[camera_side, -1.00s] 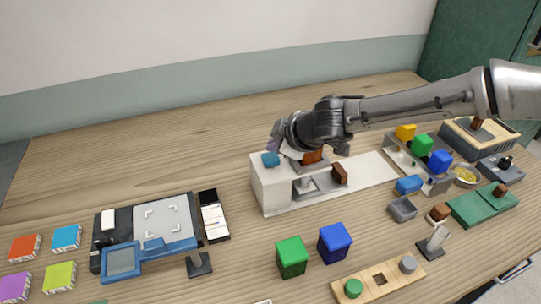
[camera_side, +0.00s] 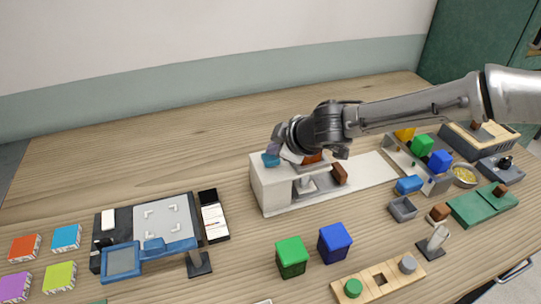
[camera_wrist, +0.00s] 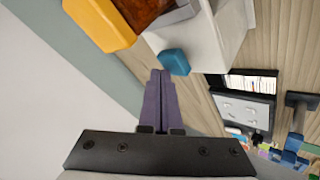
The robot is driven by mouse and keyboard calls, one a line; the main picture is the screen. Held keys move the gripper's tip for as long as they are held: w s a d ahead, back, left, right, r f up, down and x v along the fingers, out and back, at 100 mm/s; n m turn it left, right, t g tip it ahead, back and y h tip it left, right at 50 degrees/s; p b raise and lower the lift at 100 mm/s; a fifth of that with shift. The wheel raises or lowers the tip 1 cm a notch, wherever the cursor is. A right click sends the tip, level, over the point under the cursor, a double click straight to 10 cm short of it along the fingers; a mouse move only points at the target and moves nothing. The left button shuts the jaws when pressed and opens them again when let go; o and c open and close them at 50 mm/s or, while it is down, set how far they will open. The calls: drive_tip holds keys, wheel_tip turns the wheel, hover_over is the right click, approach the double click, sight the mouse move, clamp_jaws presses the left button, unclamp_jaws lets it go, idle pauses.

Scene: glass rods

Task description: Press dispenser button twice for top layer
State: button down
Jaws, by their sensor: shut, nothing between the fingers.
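The dispenser is a white box-shaped unit (camera_side: 268,190) near the middle of the table, with a blue button (camera_side: 270,160) on its top left. The button also shows as a blue block in the wrist view (camera_wrist: 174,62), beside the fingertips. My gripper (camera_side: 272,150) is over the button, its purple fingers shut together with nothing between them; they show in the wrist view (camera_wrist: 161,74). The fingertips are very close to the button; I cannot tell whether they touch it. My wrist hides part of the dispenser's top.
Green (camera_side: 292,257) and blue (camera_side: 335,242) cubes stand in front of the dispenser. A grey rack (camera_side: 432,180) with coloured blocks is to the right. A black device with a blue-framed screen (camera_side: 122,261) is to the left. The table behind the dispenser is clear at left.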

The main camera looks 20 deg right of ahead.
sight(274, 159)
drive_tip(key=shift+f, duration=0.85)
idle(1.1)
drive_tip(key=shift+r, duration=1.2)
drive_tip(key=shift+r, duration=0.1)
drive_tip(key=shift+r, duration=2.45)
wheel_tip(274, 159, up, 4)
drive_tip(key=shift+f, duration=0.1)
idle(0.5)
drive_tip(key=shift+f, duration=0.1)
